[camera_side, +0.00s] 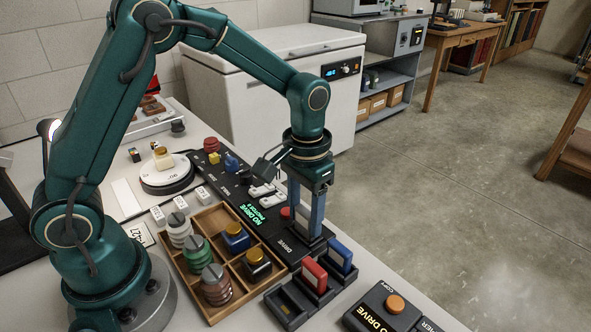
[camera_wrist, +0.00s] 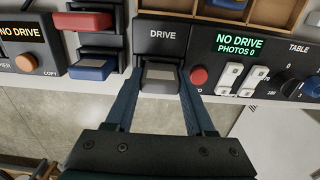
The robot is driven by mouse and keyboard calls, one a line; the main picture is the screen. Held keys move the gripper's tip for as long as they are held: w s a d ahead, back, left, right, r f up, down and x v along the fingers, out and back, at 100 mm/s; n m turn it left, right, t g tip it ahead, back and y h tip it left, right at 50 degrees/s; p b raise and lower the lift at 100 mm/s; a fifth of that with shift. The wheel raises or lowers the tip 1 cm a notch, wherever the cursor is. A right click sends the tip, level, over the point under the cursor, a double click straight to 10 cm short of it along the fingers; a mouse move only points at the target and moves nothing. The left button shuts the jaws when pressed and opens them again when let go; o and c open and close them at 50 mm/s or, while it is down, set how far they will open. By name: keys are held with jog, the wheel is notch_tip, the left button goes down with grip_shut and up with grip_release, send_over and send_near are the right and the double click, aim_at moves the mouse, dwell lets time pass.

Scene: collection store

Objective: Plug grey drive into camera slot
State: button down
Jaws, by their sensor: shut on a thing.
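My gripper (camera_wrist: 160,72) is shut on the grey drive (camera_wrist: 160,77), with one blue finger on each side of it. The drive is at the front of the dark block marked DRIVE (camera_wrist: 161,34) on the camera console. The wrist view does not show how deep, if at all, the drive sits in the slot. The green display (camera_wrist: 241,46) reads NO DRIVE, PHOTOS 0. In the side view my gripper (camera_side: 308,236) points down at the DRIVE end of the console (camera_side: 262,222), and its fingers hide the grey drive.
A red drive (camera_side: 314,273) and a blue drive (camera_side: 340,255) stand in dark holders close to my gripper; a holder beside them (camera_side: 288,306) looks empty. The copier (camera_side: 372,318) has an orange button. A wooden tray (camera_side: 208,218) holds several capped items. A red button (camera_wrist: 199,76) is just right of my fingers.

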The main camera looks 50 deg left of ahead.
aim_at(306, 211)
jog(key=shift+f, duration=0.6)
jog(key=c, duration=0.5)
grip_release()
jog(key=shift+r, duration=5.55)
